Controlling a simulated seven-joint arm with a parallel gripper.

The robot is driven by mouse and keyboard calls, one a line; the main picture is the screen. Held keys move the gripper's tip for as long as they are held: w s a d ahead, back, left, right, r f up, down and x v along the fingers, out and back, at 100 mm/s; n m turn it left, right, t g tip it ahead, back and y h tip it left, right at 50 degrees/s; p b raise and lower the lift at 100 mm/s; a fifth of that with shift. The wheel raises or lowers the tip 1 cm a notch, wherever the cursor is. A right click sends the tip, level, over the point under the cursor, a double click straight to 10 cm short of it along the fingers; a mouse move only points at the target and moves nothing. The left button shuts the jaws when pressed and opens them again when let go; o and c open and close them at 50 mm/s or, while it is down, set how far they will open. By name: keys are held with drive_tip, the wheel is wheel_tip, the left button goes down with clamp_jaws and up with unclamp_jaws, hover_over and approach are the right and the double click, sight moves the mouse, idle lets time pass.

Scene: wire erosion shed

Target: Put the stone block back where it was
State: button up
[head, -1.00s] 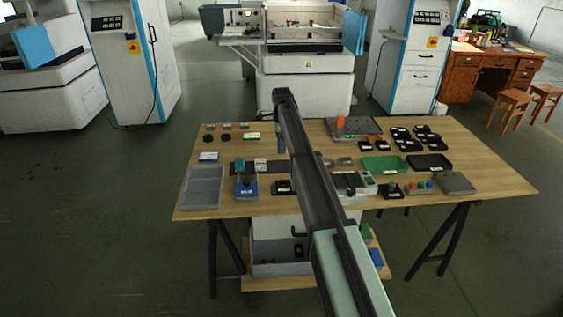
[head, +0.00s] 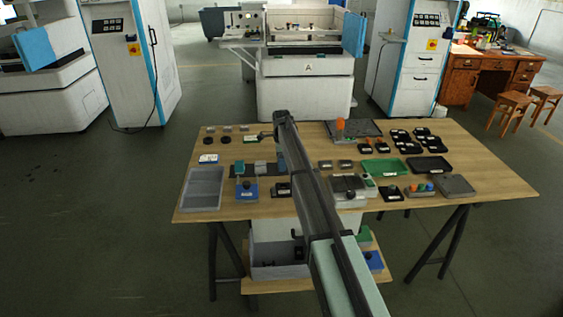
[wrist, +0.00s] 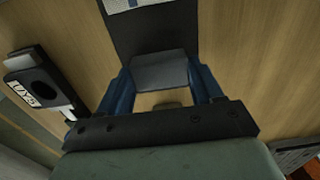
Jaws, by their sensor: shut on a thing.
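The stone block (wrist: 160,72) is a grey, flat-faced block between the two blue fingers of my gripper (wrist: 162,88) in the wrist view. My gripper is shut on it. The block overlaps the end of a dark mat (wrist: 155,30) in this view; I cannot tell whether it touches the mat or the table. In the head view my gripper (head: 281,158) is above the left-middle of the table, beside the dark mat (head: 263,168), and my own arm hides much of this area.
A black holder labelled UY5 (wrist: 35,80) lies left of my gripper in the wrist view. In the head view, a grey tray (head: 204,188) and a blue-based device (head: 246,190) stand left. A green tray (head: 382,167) is right. Bare wood (head: 225,150) shows between the rows.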

drive_tip(key=shift+f, duration=0.1)
drive_tip(key=o, duration=1)
wheel_tip(320, 180, up, 12)
drive_tip(key=shift+r, duration=0.2)
drive_tip(key=shift+o, duration=0.3)
